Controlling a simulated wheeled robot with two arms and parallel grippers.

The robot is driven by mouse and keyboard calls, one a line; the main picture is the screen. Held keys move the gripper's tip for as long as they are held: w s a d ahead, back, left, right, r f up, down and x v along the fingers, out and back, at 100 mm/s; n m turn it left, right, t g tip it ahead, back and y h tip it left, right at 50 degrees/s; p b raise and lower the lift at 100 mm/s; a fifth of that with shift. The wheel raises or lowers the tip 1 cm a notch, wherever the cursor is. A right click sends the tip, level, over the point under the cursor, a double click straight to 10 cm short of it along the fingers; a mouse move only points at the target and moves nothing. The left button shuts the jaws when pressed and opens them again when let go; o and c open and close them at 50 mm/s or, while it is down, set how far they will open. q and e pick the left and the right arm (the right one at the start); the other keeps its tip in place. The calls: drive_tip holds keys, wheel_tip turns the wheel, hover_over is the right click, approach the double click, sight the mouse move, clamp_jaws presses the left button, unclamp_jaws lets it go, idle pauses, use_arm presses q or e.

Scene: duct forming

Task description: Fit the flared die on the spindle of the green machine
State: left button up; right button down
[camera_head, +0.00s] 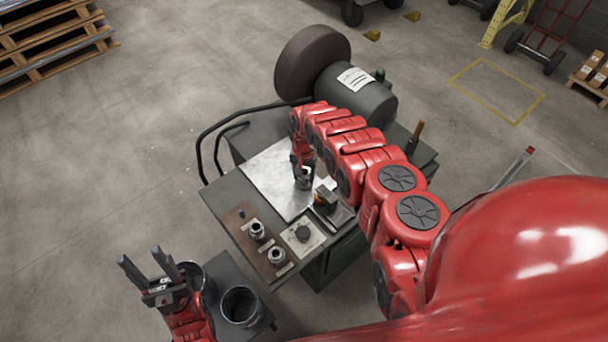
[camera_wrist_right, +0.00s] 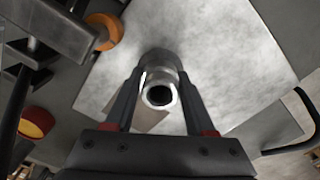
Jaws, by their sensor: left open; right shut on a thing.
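My right gripper (camera_head: 303,184) is above the bright metal plate on the green machine (camera_head: 345,258). In the right wrist view it (camera_wrist_right: 158,95) is shut on a grey metal die (camera_wrist_right: 161,68), whose round open end faces the camera. I cannot tell from its visible shape whether it is the flared one. Two other metal dies, one (camera_head: 257,231) and another (camera_head: 277,255), stand on a brown board at the machine's near left. I cannot make out the spindle for certain. My left gripper (camera_head: 147,262) is open and empty at the lower left, fingers upward.
A motor (camera_head: 358,97) and a big dark wheel (camera_head: 312,63) are at the machine's back. A dark knob (camera_head: 303,233) sits on a pale plate near the dies. A side stand holds a dark cup (camera_head: 241,306). Black rails (camera_head: 205,150) curve along the left side.

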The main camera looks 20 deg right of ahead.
drive_tip(key=shift+f, duration=0.3)
drive_tip(key=shift+c, duration=0.8)
unclamp_jaws()
wheel_tip(320, 180, up, 17)
drive_tip(key=p, duration=0.9)
drive_tip(key=shift+r+p, duration=0.2)
drive_tip(key=shift+p, duration=0.1)
